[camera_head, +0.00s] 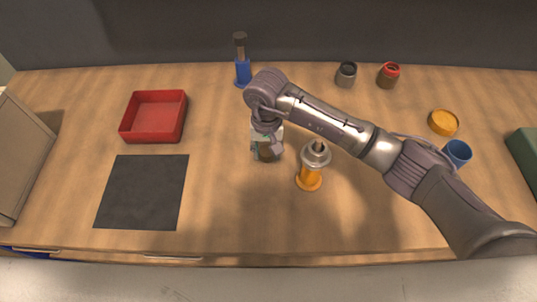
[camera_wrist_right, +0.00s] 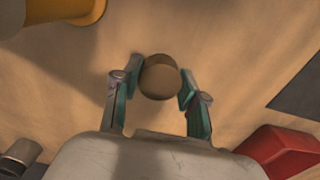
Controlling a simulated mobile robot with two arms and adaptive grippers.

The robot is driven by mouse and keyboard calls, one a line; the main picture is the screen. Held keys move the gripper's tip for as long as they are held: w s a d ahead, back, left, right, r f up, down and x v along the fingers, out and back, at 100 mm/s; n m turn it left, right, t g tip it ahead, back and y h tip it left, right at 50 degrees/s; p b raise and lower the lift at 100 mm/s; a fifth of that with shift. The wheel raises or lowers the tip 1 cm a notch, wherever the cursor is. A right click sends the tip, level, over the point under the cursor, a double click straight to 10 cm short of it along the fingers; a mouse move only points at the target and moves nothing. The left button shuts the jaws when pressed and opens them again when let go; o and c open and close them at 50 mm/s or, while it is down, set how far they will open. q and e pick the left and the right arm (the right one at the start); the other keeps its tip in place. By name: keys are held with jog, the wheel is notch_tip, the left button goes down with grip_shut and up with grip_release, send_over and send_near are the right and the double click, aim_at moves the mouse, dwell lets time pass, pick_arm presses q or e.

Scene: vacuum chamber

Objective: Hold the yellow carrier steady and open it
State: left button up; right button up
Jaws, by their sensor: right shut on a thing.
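The yellow carrier (camera_head: 309,181) stands upright on the table, right of the middle, with a grey metal top (camera_head: 316,154) and a dark stub above it. It also shows in the right wrist view at the top left corner (camera_wrist_right: 65,10), partly cut off. My right gripper (camera_head: 267,141) is left of the carrier and apart from it. In the wrist view my right gripper (camera_wrist_right: 160,88) is shut on a small brown round thing (camera_wrist_right: 158,77), which the arm partly hides in the head view. Whether this thing touches the table I cannot tell. My left gripper is out of view.
A red tray (camera_head: 156,136) and a black mat (camera_head: 113,192) lie at the left. A blue-based tool (camera_head: 242,72), a grey jar (camera_head: 346,75) and a red-rimmed jar (camera_head: 388,76) stand at the back. An orange disc (camera_head: 443,123) and blue cup (camera_head: 457,153) are at the right.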

aim_at(267, 159)
notch_tip(267, 159, down, 4)
jog(key=shift+w+r+p, duration=0.1)
jog(key=shift+r+p, duration=0.15)
jog(key=shift+p, duration=0.1)
jog(key=shift+f, duration=0.1)
jog(key=shift+f, duration=0.15)
jog(key=o, duration=0.8)
jog(key=shift+b, duration=0.3)
jog(key=o, duration=0.5)
jog(key=shift+c, duration=0.2)
